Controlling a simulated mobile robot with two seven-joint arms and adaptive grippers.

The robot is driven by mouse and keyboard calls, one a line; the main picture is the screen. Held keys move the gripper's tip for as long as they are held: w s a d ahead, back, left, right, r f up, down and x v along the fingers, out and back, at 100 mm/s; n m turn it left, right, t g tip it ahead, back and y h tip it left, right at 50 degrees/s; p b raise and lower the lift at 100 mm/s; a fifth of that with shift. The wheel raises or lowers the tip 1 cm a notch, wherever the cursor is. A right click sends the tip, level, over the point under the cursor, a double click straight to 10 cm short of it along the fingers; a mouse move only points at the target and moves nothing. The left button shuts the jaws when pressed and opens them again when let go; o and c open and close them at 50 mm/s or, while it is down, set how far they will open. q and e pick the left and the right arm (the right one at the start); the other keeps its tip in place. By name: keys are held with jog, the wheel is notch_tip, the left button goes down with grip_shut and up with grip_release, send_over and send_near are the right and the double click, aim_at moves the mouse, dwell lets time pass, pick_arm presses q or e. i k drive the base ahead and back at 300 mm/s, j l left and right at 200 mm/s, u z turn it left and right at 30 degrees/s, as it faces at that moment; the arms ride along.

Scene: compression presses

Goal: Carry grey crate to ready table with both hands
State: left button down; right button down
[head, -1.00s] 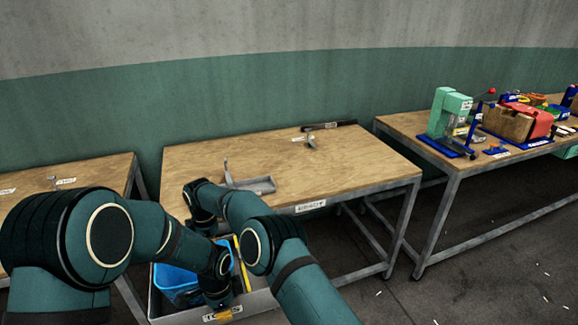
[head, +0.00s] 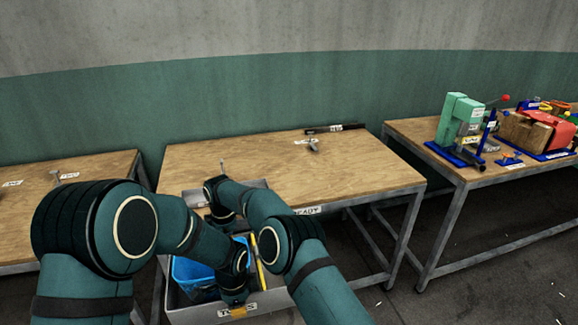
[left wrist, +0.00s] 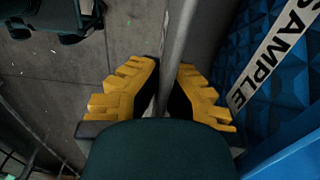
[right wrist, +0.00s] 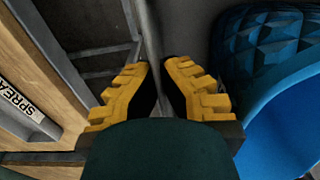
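The grey crate (head: 183,316) is at the lower middle of the head view, at the front edge of the ready table (head: 330,180). Its far part overlaps the tabletop in the picture; I cannot tell whether it touches. A blue bin (head: 190,270) is inside it. My left gripper (head: 238,311) is at the near wall; in the left wrist view its yellow fingers (left wrist: 167,95) pinch the thin grey wall. My right gripper is mostly hidden by my arm in the head view; in the right wrist view its fingers (right wrist: 159,90) pinch the opposite wall.
A grey tool (head: 313,145) and a dark bar (head: 333,128) lie at the back of the ready table. A right-hand table carries a green press (head: 458,125). Another table (head: 90,170) stands left.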

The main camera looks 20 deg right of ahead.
aim_at(370, 164)
jog(key=i+l, duration=0.1)
jog(key=l, duration=3.45)
jog(key=i, duration=0.65)
